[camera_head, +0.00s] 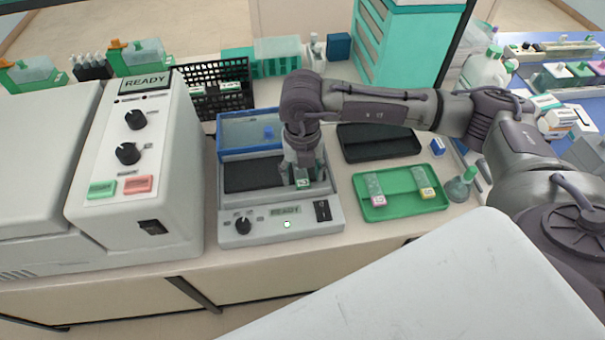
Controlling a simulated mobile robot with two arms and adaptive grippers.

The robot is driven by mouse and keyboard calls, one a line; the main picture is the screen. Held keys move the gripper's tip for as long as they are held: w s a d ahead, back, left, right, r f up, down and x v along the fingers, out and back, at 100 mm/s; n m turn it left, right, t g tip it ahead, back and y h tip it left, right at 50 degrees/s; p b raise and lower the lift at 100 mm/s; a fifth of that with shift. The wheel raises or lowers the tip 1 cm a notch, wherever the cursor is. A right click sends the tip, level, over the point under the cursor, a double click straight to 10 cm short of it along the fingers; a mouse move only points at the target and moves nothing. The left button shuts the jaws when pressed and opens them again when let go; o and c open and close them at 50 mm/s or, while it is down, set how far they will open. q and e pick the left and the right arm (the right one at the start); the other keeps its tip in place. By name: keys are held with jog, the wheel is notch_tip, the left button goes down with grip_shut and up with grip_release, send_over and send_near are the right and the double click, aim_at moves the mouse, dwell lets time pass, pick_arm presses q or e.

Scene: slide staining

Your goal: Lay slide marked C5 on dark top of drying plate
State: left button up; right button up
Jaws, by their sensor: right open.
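The drying plate (255,172) is a grey unit with a dark top, a raised blue-rimmed lid behind it and a READY display in front. My right gripper (302,178) points down over the right part of the dark top and is open. A slide with a green label (302,184) is at its fingertips, at the right part of the dark top. The gripper hides most of this slide, and its mark is too small to read surely. My left gripper is out of view.
A green tray (400,212) at the right holds a pink-labelled slide (376,190) and a yellow-labelled slide (424,182). A black tray (378,150) lies behind it. A flask (460,186) stands to the right. A large grey machine (165,205) fills the left.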

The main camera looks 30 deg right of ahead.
notch_tip(320, 180, up, 11)
dwell(0.3)
jog(key=shift+f, duration=0.15)
